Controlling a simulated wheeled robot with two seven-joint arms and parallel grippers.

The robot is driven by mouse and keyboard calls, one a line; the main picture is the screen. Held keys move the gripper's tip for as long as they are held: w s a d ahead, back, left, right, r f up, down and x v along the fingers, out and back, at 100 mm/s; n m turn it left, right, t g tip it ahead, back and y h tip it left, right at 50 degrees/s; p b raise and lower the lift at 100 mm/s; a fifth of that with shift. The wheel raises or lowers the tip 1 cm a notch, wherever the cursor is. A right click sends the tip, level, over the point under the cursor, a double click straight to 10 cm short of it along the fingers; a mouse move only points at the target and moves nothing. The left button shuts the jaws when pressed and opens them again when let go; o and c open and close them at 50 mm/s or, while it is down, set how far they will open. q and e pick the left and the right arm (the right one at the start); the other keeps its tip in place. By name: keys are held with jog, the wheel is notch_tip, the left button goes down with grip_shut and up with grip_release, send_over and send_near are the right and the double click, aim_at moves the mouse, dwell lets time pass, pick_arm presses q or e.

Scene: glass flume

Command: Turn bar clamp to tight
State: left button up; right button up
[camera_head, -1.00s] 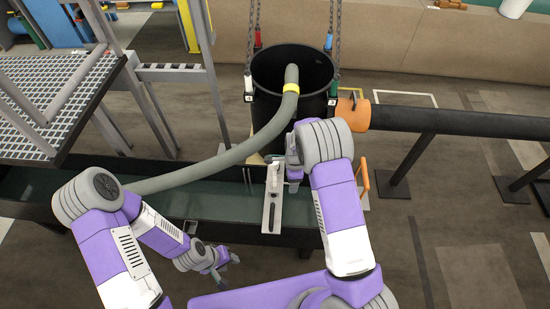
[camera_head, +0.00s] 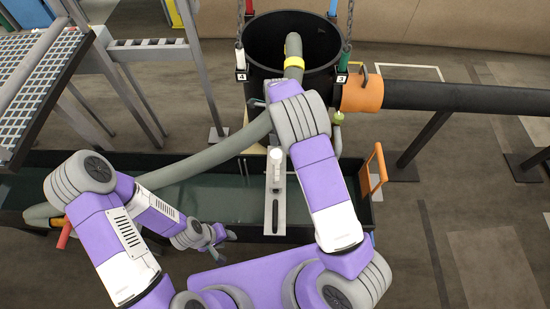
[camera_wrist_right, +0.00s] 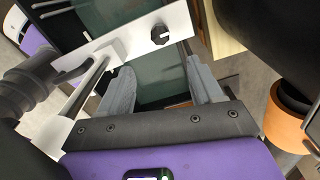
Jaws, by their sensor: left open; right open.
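A pale metal bar (camera_head: 275,216) with a dark slot lies across the flume. In the right wrist view this bar (camera_wrist_right: 128,48) carries a black round knob (camera_wrist_right: 160,35) with a pale pointer mark, which I take to be the bar clamp. In the head view the knob cannot be made out. My right gripper (camera_wrist_right: 160,66) is open and empty, its two grey fingers spread just short of the knob in the picture, apart from it. In the head view the right forearm hides most of this gripper. My left gripper (camera_head: 214,240) is open and empty, low over the flume's near side.
A white upright fitting (camera_head: 275,163) stands on the bar. A black tub (camera_head: 262,42) with chains and a grey hose (camera_head: 205,160) is behind. An orange handle (camera_head: 377,166) rises at the flume's right end. An orange collar (camera_head: 362,94) joins a black pipe (camera_head: 460,97).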

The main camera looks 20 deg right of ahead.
notch_tip(320, 180, down, 7)
jog(key=b, duration=0.5)
jog(key=shift+f, duration=0.15)
notch_tip(320, 180, down, 7)
jog(key=b, duration=0.2)
jog(key=shift+f+b, duration=0.2)
jog(key=shift+b, duration=0.2)
pick_arm(q)
notch_tip(320, 180, down, 10)
jog(key=shift+r, duration=0.25)
pick_arm(e)
jog(key=shift+c, duration=0.4)
jog(key=c, duration=1)
